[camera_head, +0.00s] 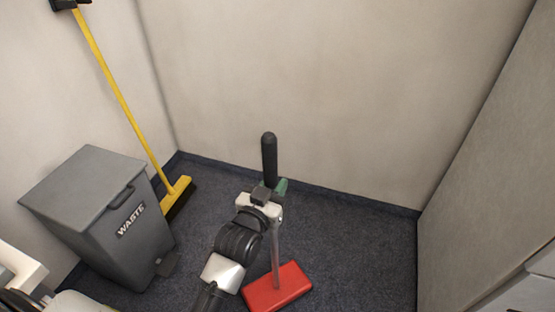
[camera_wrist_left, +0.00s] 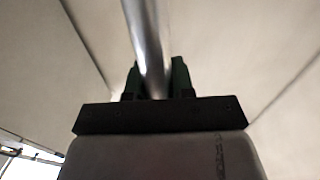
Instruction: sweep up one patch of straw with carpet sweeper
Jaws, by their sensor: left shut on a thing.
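The carpet sweeper has a red head (camera_head: 277,289), a thin metal pole and a black grip (camera_head: 269,158) at its top. It stands close to upright, with its head low over or on the dark blue carpet (camera_head: 340,235); I cannot tell if it touches. My left gripper (camera_head: 272,190) is shut on the sweeper's handle just below the black grip. In the left wrist view the metal pole (camera_wrist_left: 147,45) runs between the dark fingers of the left gripper (camera_wrist_left: 155,80). No straw shows on the visible carpet. My right gripper is not in view.
A grey waste bin (camera_head: 85,195) with a lid and pedal stands at the left. A yellow broom (camera_head: 125,105) leans in the corner behind it. Walls close off the back and left, and a grey panel (camera_head: 480,150) stands at the right. The carpet right of the sweeper is clear.

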